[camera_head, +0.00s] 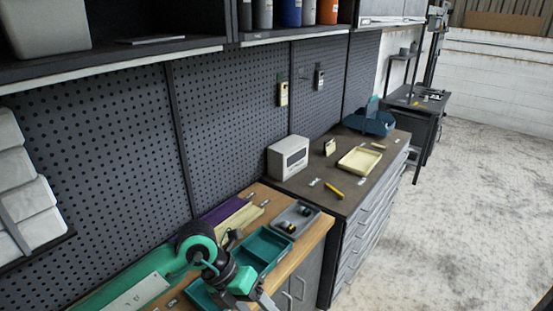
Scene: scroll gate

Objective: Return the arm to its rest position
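My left arm, green and black, comes in from the lower left over the wooden workbench (318,228). It bends at a round joint. My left gripper (260,300) is low in the picture over the front part of a teal tray (264,243), cut by the bottom edge. It is too small and partly hidden, so I cannot tell if its fingers are open or hold anything. My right arm and gripper are not in view.
A grey tray (308,210) with small dark parts lies behind the teal tray. A dark drawer cabinet (352,205) beyond bears a white box (288,157), a cream tray (360,160) and a blue bin (370,122). Pegboard (230,115) bounds the left; floor (470,210) is clear.

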